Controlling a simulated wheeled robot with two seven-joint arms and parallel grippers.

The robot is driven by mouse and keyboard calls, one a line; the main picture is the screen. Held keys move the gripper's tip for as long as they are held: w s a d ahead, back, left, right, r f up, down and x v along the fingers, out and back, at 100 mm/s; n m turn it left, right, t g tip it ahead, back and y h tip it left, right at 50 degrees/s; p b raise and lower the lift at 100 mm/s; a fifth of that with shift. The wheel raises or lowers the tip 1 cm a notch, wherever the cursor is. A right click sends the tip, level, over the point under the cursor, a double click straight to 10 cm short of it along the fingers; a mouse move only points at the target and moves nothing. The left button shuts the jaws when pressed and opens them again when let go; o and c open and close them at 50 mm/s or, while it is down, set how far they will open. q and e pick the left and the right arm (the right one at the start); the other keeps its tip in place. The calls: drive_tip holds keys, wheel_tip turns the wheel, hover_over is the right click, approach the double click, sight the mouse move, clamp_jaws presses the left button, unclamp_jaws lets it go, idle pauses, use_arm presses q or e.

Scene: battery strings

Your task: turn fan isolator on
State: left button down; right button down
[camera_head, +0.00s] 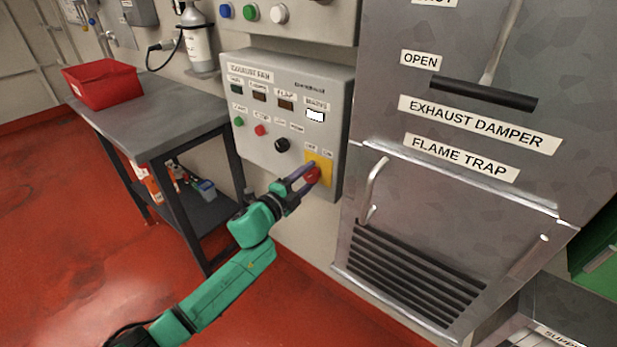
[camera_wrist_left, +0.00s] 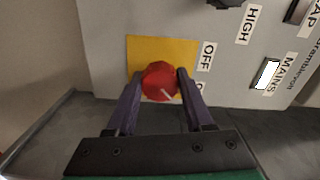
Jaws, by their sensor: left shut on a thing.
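The fan isolator is a red rotary knob (camera_head: 312,175) on a yellow plate (camera_head: 325,168), low on the right of the grey exhaust fan panel (camera_head: 258,150). In the left wrist view the red knob (camera_wrist_left: 160,81) sits on its yellow plate (camera_wrist_left: 135,55) beside an OFF label (camera_wrist_left: 208,56). A second label below it is mostly hidden. A pale mark on the knob slants toward the lower right. My left gripper (camera_head: 305,178) has its two purple fingers on either side of the knob, shut on it; its fingers also show in the left wrist view (camera_wrist_left: 158,88). My right gripper is out of view.
The panel's white MAINS indicator (camera_head: 315,116) is bright. A black knob (camera_head: 282,145) sits just above left of the isolator. The steel damper cabinet (camera_head: 385,215) stands close on the right. A table (camera_head: 160,120) with a red bin (camera_head: 101,84) is at left.

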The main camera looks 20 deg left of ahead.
use_arm(q)
drive_tip(key=shift+c, duration=1.5)
unclamp_jaws()
drive_tip(key=shift+s, duration=0.1)
drive_tip(key=v, duration=1.4)
drive_tip(key=shift+s+b, duration=0.2)
drive_tip(key=shift+b, duration=0.15)
drive_tip(key=shift+a+f, duration=0.1)
drive_tip(key=shift+f, duration=0.05)
